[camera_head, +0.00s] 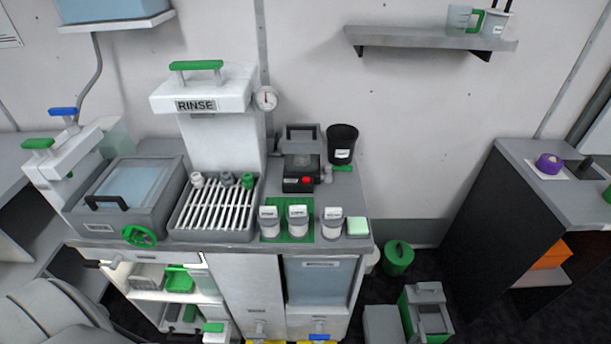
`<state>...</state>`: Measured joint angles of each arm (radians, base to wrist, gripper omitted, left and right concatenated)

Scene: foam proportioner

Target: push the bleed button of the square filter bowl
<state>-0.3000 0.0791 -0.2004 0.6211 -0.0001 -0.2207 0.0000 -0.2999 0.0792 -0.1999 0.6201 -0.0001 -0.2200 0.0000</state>
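I cannot tell for certain which object is the square filter bowl. A small black square unit (297,171) with a round red button (306,180) on its front stands at the back of the counter. Three small white-lidded canisters (298,217) with labels stand near the front edge, two of them on a green mat (284,236). Their labels are too small to read, and no bleed button can be made out on them. Neither of my grippers is in view.
The grey counter (346,188) also holds a slatted rack (214,209), a lidded basin (128,190), a green handwheel (139,236), a black cup (342,142) and a pale green block (357,226). The white RINSE unit (222,120) rises behind the rack. A wall shelf (420,38) is at upper right.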

